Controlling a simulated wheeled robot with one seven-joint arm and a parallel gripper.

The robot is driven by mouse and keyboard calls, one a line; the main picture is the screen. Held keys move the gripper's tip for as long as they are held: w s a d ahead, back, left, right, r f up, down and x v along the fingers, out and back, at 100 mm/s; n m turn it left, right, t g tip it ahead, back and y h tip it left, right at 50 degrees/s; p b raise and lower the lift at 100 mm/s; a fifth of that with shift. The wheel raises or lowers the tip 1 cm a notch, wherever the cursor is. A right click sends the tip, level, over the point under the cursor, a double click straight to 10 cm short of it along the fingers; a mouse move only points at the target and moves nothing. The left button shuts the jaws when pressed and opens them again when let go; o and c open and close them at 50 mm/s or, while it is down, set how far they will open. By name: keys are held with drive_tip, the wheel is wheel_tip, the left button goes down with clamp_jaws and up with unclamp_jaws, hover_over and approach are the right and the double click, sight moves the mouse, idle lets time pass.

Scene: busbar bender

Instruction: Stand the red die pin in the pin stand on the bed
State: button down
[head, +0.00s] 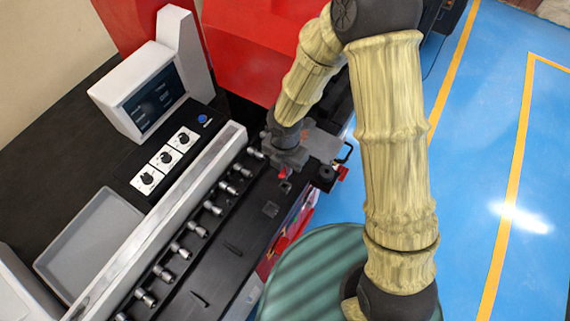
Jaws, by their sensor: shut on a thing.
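My gripper (284,166) is at the far end of the dark machine bed (222,262), pointing down, and is shut on the red die pin. Only a small red bit of the pin (283,173) shows below the fingers; the rest is hidden by the gripper. A small dark square block (286,187) sits on the bed just below the red bit, and another dark square (270,209) lies a little nearer. Either could be the pin stand; I cannot tell which. I cannot tell whether the pin touches the block under it.
A row of several metal knobs (198,231) runs along the bed's left side, beside a pale rail (160,222). Left of it are a control screen (152,97), dials (166,158) and a grey tray (92,243). Two slots mark the nearer bed, otherwise clear.

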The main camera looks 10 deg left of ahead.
sight(284, 171)
drive_tip(key=shift+f+b, duration=1.1)
drive_tip(key=shift+f, duration=0.45)
drive_tip(key=shift+w, duration=0.15)
drive_tip(key=shift+a, duration=0.15)
drive_tip(key=shift+d, duration=0.3)
drive_tip(key=shift+a, duration=0.2)
drive_tip(key=shift+f+b, duration=0.3)
drive_tip(key=shift+f, duration=0.25)
drive_tip(key=shift+f, duration=0.15)
